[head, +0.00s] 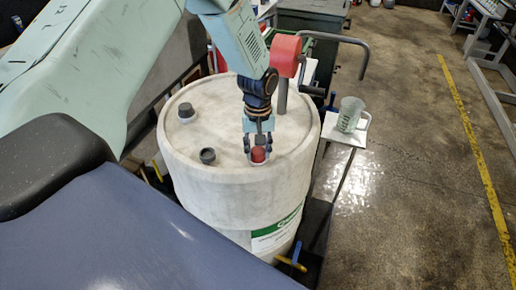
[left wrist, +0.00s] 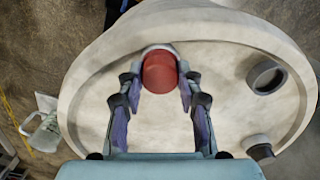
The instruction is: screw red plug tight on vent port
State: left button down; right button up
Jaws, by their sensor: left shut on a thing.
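The red plug (head: 258,154) sits at the near right of the white drum's (head: 222,190) top. My left gripper (head: 258,145) reaches down to it from above. In the left wrist view the red plug (left wrist: 160,72) lies between the two fingertips of my left gripper (left wrist: 160,85), which are closed on its sides. A pale ring shows around the far side of the plug; the vent port itself is mostly hidden under it, and I cannot tell how deep the plug sits. My right gripper is not in view.
Two dark caps stand on the drum top, one at the back left (head: 186,112) and one nearer (head: 207,156). A red and grey crank pump (head: 285,55) rises at the back. A clear jug (head: 350,115) stands on a small ledge to the right.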

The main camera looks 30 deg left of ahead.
pick_arm(q)
jog(key=shift+m, duration=0.8)
jog(key=c, duration=0.8)
grip_release()
jog(key=shift+c, duration=0.5)
jog(key=shift+r, duration=3.55)
